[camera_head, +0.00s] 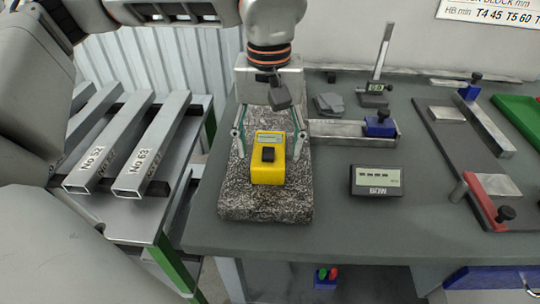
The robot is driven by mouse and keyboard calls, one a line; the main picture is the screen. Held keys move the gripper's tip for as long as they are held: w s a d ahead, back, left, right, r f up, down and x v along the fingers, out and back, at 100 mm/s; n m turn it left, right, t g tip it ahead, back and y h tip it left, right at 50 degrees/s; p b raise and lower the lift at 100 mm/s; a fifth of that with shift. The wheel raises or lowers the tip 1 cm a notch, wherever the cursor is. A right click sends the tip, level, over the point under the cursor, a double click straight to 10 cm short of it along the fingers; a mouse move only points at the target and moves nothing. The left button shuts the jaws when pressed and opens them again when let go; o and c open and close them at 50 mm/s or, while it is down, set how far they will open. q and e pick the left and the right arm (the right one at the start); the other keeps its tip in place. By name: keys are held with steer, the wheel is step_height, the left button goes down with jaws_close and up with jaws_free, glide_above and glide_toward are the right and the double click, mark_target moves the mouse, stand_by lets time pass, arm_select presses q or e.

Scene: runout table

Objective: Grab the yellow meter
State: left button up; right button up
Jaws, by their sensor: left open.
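The yellow meter (258,175) has a small pale display at its far end and a black block on its face. It lies on the speckled stone block (230,205) at the left end of the dark table. My left gripper (269,146) reaches down over the stone from behind. Its two thin fingers are spread wide, one on each side of the meter's far end. A gap shows between each finger and the meter, and nothing is held. How high the fingertips are above the stone is hard to tell. My right gripper is not in view.
A black display unit (376,181) stands right of the stone. Behind it are a metal bar with a blue block (380,125) and an upright gauge (376,90). A fixture with a red bar (485,190) is at the right. Marked steel bars (150,145) lie on a left rack.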

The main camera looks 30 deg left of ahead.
arm_select(q)
steer(key=shift+f, duration=0.45)
steer(key=shift+r, duration=0.1)
steer(key=c, duration=1.3)
steer(key=shift+c, duration=0.2)
